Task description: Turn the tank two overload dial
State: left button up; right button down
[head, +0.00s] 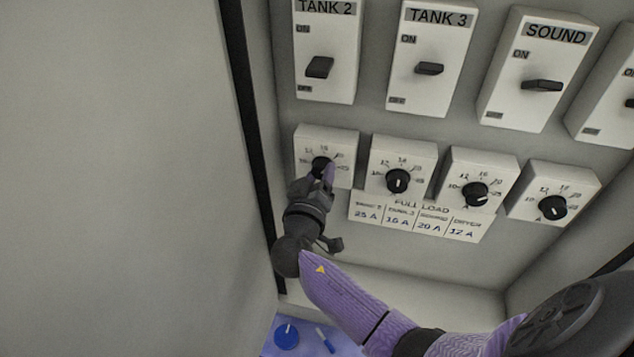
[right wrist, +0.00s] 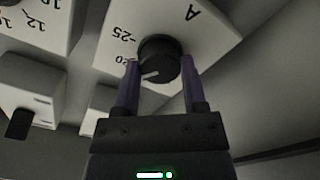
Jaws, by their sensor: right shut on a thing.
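The tank two overload dial (right wrist: 158,60) is a round black knob on a white box (head: 344,146) below the TANK 2 switch, at the left of the dial row. My right gripper (head: 321,170) reaches up to it from below. In the right wrist view my right gripper (right wrist: 158,82) has its two purple fingers on either side of the knob, shut on it. A pale pointer line on the knob shows there, toward its lower left. In the head view the fingers and wrist hide part of the knob. My left gripper is not in view.
Several similar dials, such as the neighbouring one (head: 397,181), continue to the right. A FULL LOAD label (head: 420,215) hangs below them, reading 25 A first. Switch boxes, such as TANK 3 (head: 430,60), stand above. The cabinet's left edge (head: 250,130) is close to my right gripper.

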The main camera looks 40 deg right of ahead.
jog(key=m+b, duration=0.6)
jog(key=shift+f, duration=0.35)
jog(key=m+b, duration=0.2)
jog(key=shift+m, duration=0.3)
pick_arm(q)
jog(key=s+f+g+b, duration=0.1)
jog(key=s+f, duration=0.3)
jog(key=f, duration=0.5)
jog(key=shift+b, duration=0.5)
pick_arm(e)
jog(key=shift+r+m, duration=0.25)
jog(key=shift+m, duration=0.85)
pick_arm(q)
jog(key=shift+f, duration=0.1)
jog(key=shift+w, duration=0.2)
pick_arm(e)
jog(key=shift+r, duration=0.1)
jog(key=shift+c, duration=0.7)
grip_release()
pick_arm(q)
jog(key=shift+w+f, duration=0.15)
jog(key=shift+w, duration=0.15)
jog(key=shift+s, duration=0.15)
